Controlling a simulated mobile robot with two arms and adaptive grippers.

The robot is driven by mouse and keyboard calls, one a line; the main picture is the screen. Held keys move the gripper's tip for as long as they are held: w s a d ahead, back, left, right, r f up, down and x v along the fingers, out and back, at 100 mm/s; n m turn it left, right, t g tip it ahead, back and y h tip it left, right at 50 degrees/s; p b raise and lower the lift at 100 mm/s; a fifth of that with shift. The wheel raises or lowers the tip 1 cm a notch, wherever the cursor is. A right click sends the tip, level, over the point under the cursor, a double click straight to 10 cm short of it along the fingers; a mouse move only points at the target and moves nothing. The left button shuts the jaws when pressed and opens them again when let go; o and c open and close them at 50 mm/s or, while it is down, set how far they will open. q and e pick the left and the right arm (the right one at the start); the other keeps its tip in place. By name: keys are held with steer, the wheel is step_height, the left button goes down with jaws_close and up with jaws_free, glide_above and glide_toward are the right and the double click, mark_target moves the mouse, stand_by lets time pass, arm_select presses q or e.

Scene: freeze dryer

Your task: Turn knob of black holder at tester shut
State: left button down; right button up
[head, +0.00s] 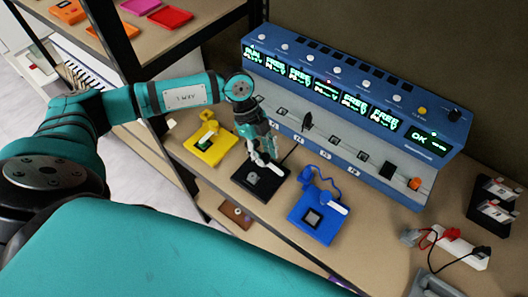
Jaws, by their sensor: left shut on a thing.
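The black holder (250,180) lies on the bench in front of the blue tester (350,92), between a yellow holder (203,149) and a blue holder (304,228). My left gripper (262,162) reaches down over the black holder with its fingers close together, shut on the holder's knob. The knob itself is mostly hidden by the fingers. A black cord runs from the holder towards the tester. My right gripper is not in view.
The tester's front has lit green displays, with "OK" on the rightmost. A power strip (460,247) with a red plug and a black rack (495,205) stand at the right. Shelves with orange and red trays (169,17) rise at the upper left.

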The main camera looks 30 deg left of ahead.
arm_select(q)
steer(key=m+g, duration=0.1)
steer(key=m, duration=0.3)
steer(key=shift+w+y+b, duration=0.15)
steer(key=shift+y+b, duration=0.15)
steer(key=shift+b, duration=0.1)
steer(key=m+g+b, duration=0.1)
steer(key=m, duration=0.2)
steer(key=shift+d+m+y, duration=0.1)
steer(key=shift+m+y, duration=0.3)
steer(key=m+b, duration=0.1)
steer(key=m, duration=0.1)
steer(key=m+g+y+b, duration=0.1)
steer(key=m, duration=0.1)
steer(key=shift+w+d+m+y, duration=0.1)
steer(key=shift+m+y, duration=0.2)
steer(key=shift+m+y+b, duration=0.9)
steer(key=shift+m+b, duration=0.6)
steer(key=shift+m, duration=0.7)
steer(key=shift+r, duration=0.1)
steer(key=c, duration=1)
jaws_free()
steer(key=shift+c, duration=0.2)
